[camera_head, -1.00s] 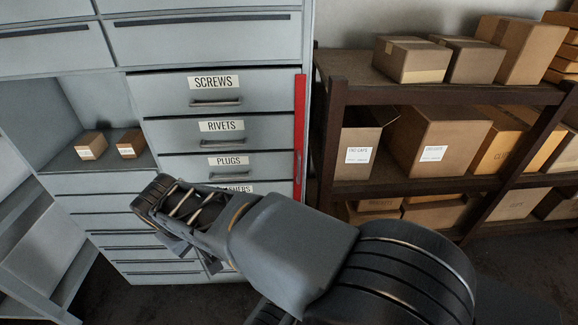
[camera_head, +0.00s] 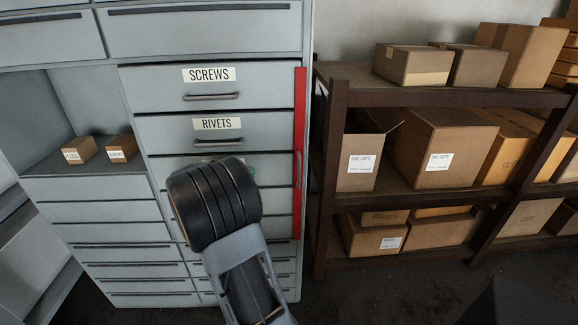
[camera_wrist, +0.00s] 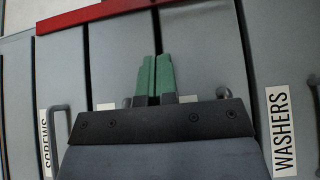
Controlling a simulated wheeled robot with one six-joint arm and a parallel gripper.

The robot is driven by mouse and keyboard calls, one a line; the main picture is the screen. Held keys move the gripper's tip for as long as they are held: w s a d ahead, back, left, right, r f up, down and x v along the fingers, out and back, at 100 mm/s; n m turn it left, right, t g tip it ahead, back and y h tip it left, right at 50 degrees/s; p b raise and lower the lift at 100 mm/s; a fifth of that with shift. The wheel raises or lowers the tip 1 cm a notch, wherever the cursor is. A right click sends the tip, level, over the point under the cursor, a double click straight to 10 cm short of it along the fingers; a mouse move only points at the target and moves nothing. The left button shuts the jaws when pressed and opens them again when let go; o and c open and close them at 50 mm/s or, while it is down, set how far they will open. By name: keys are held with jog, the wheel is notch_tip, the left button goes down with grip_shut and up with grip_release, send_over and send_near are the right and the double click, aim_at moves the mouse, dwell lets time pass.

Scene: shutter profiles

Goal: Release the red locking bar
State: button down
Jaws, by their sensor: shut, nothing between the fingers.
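The red locking bar (camera_head: 300,152) stands upright along the right edge of the drawer column, beside the drawers labelled SCREWS (camera_head: 209,84) and RIVETS (camera_head: 218,135). In the wrist view the bar (camera_wrist: 97,15) crosses the top left, above my fingertips. My gripper (camera_wrist: 155,62) has green fingers, shut together and empty, in front of the drawer fronts. A gap shows between the fingertips and the bar in the picture; depth is hard to tell. In the head view my arm hides most of the gripper and the lower drawers. The WASHERS drawer label (camera_wrist: 282,128) shows in the wrist view.
Drawer handles (camera_head: 211,97) stick out from the fronts. An open niche at left holds two small boxes (camera_head: 79,150). A dark shelf rack (camera_head: 335,140) with cardboard boxes stands close to the right of the bar.

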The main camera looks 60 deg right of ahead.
aim_at(299, 176)
jog(key=p+x, duration=0.1)
jog(key=x, duration=0.9)
jog(key=shift+d, duration=0.1)
jog(key=shift+s+d, duration=0.2)
jog(key=shift+s, duration=0.35)
jog(key=shift+s+d, duration=0.2)
jog(key=shift+s, duration=0.3)
jog(key=shift+s+d, duration=0.3)
jog(key=shift+s, duration=0.45)
